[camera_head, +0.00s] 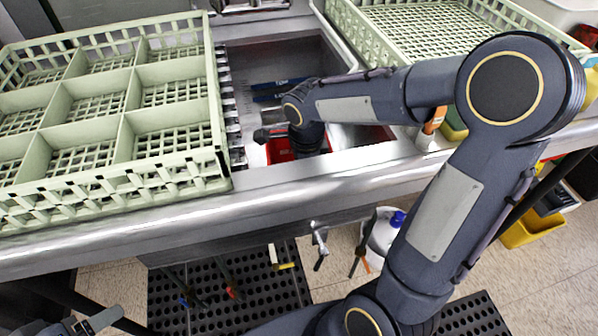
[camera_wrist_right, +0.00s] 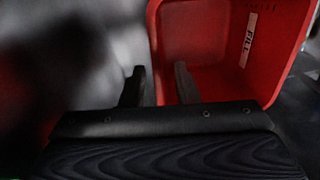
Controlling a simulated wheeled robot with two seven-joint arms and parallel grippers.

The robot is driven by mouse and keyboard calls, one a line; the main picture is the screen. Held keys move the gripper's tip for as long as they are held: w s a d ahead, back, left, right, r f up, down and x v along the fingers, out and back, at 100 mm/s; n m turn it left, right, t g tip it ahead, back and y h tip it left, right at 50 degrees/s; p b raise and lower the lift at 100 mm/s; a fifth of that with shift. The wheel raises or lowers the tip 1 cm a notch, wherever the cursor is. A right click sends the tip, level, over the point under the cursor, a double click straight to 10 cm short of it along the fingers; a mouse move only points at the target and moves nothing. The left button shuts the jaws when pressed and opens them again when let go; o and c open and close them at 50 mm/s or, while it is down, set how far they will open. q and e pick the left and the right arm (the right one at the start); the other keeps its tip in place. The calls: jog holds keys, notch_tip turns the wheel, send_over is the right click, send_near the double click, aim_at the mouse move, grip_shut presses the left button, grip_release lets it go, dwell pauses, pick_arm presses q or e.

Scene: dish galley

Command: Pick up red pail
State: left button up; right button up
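The red pail (camera_head: 281,151) is down in the steel sink, mostly hidden under my right wrist in the head view. In the right wrist view the pail (camera_wrist_right: 208,40) fills the upper right, its open mouth facing the camera and a white "FILL" label on its inner wall. My right gripper (camera_wrist_right: 160,85) is open. Its left finger is outside the pail's left wall and its right finger overlaps the mouth, with the rim showing between them. Contact cannot be told. My left gripper (camera_head: 92,322) is at the bottom left, away from the pail; its fingers are only partly visible.
A pale green compartment rack (camera_head: 222,150) stands left of the sink, and another green rack (camera_head: 345,15) is behind at right. The sink's steel front edge (camera_head: 330,177) lies below my right forearm. A white jug (camera_head: 381,236) is under the counter.

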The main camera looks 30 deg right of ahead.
jog(key=f, duration=0.2)
jog(key=f+b, duration=0.1)
jog(key=f, duration=0.2)
jog(key=shift+w+d+f, duration=0.1)
jog(key=shift+w+f, duration=0.1)
grip_shut()
